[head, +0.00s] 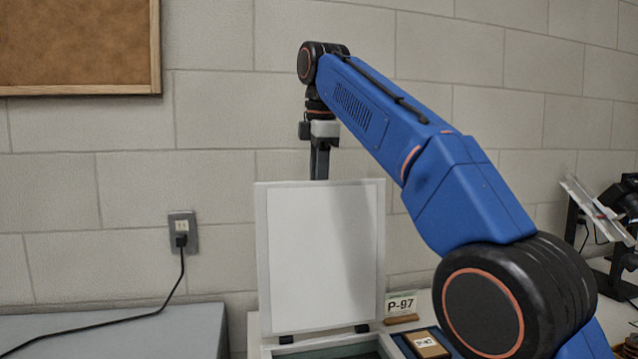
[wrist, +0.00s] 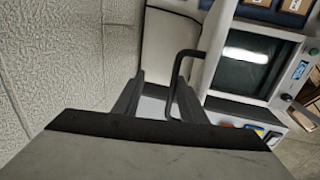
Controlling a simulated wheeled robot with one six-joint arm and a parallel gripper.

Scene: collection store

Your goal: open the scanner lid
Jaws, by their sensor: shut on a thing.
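The scanner lid (head: 320,255), a white panel with a pale frame, stands nearly upright in the head view, with dark hinges along its lower edge. The scanner body (head: 300,350) shows only partly at the bottom. The wrist view shows the scanner's dark glass bed (wrist: 245,62) uncovered, with a small screen beside it. My gripper (head: 320,165) is behind the lid's top edge, so its fingertips are hidden there. In the wrist view my gripper (wrist: 160,82) is shut on a dark bar handle (wrist: 175,75).
A dark device (head: 622,205) with a clear panel stands at the far right. A wall outlet (head: 182,228) with a black cord and a grey-blue surface (head: 130,335) are at left.

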